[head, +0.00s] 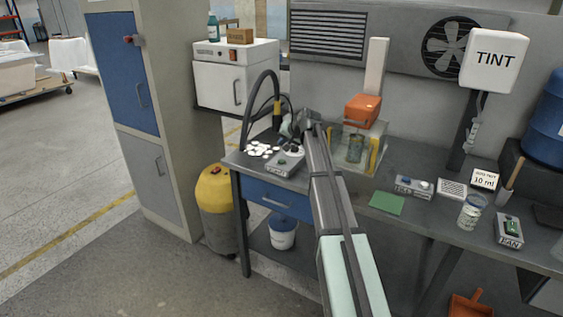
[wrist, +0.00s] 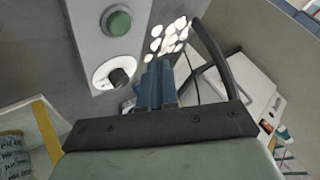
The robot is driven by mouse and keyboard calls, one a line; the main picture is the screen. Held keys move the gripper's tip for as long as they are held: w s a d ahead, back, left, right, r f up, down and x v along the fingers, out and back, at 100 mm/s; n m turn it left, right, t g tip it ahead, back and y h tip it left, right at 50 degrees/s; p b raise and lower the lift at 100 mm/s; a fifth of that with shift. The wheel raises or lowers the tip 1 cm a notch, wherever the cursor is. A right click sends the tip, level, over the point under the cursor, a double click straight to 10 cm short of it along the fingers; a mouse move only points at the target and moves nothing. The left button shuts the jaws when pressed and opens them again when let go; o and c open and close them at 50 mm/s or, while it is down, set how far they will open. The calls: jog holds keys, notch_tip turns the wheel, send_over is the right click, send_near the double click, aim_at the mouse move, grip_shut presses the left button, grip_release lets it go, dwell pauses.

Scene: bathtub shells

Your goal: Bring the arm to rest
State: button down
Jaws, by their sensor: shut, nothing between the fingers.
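My gripper (wrist: 158,82) shows in the wrist view as blue fingers close together, with nothing seen between them. In the head view the gripper (head: 287,130) is small and partly hidden by my own arm, which reaches over the bench. It is near a grey control box (head: 283,163) at the bench's left end. In the wrist view this box has a green button (wrist: 117,21) and a dark knob on a white dial (wrist: 117,76), just left of the fingers. I cannot tell whether the fingers touch anything.
White discs (head: 262,150) lie on the bench beside the box. A black hose (head: 250,100) arches close to the gripper. A clear bin with a jar (head: 355,150) stands to the right, below an orange unit (head: 362,109). A green sheet (head: 387,203) lies flat on the bench.

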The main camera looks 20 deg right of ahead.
jog(key=w+a+f+t+y, duration=0.15)
jog(key=a+f, duration=0.35)
jog(key=a, duration=0.7)
jog(key=s+f+g+h, duration=0.1)
jog(key=s+f+g, duration=0.1)
jog(key=s+f, duration=0.75)
jog(key=s+a+f+n+g, duration=0.1)
jog(key=s+f+g, duration=0.35)
jog(key=f, duration=0.85)
jog(key=s+f+h, duration=0.1)
jog(key=s+f, duration=0.8)
jog(key=f, duration=0.3)
jog(key=s+f+n+g+h, duration=0.15)
jog(key=s+f, duration=0.45)
jog(key=s, duration=0.6)
jog(key=s+f+g+y, duration=0.1)
jog(key=s+f+g, duration=0.3)
jog(key=s, duration=0.8)
jog(key=s+f+n+g+h, duration=0.1)
jog(key=s+f+g, duration=0.1)
jog(key=s+f, duration=0.7)
jog(key=s+d+g, duration=0.1)
jog(key=s, duration=0.7)
jog(key=s+d+r+n+g+h, duration=0.1)
jog(key=s+g, duration=0.1)
jog(key=s, duration=0.7)
jog(key=shift+s+d+r, duration=0.15)
jog(key=shift+s+r, duration=0.1)
jog(key=shift+s, duration=0.05)
